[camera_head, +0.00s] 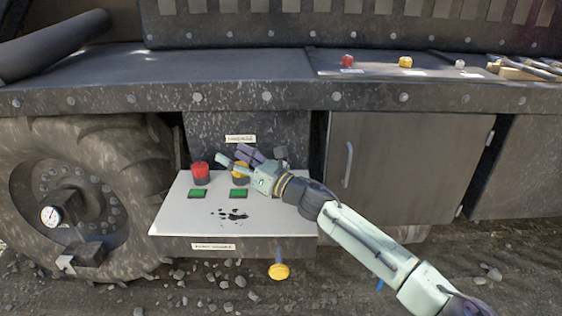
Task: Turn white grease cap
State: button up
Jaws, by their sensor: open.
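A small white cap (460,64) sits on the dark ledge at the upper right, right of a yellow cap (405,62) and a red cap (347,60). On the white sloped panel (185,222) below stand a larger red cap (200,169) and a yellow cap (240,178), each behind a green square. My gripper (232,157) is open over the panel, its fingers pointing left and overlapping the yellow cap in view. I cannot tell whether they touch it. My gripper and wrist cover the panel's right part; no white cap can be made out there.
A big tyre (130,150) with a gauge (50,215) stands left of the panel. A closed cabinet door (400,165) with a handle is at right. A yellow knob (279,271) sticks out below the panel. Tools (530,68) lie at the ledge's right end.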

jog(key=d+f+h, duration=0.1)
jog(key=d+f, duration=0.1)
jog(key=d, duration=0.4)
jog(key=d+f+t+h, duration=0.1)
jog(key=d+f, duration=0.2)
jog(key=d, duration=0.3)
jog(key=d+f+h, duration=0.2)
jog(key=d, duration=0.5)
jog(key=shift+f+t+p, duration=0.3)
jog(key=shift+t+p, duration=0.1)
jog(key=p+x, duration=0.3)
jog(key=x, duration=0.7)
jog(key=shift+w+a+f, duration=0.15)
jog(key=shift+w, duration=0.1)
jog(key=shift+c, duration=0.4)
jog(key=c, duration=1.1)
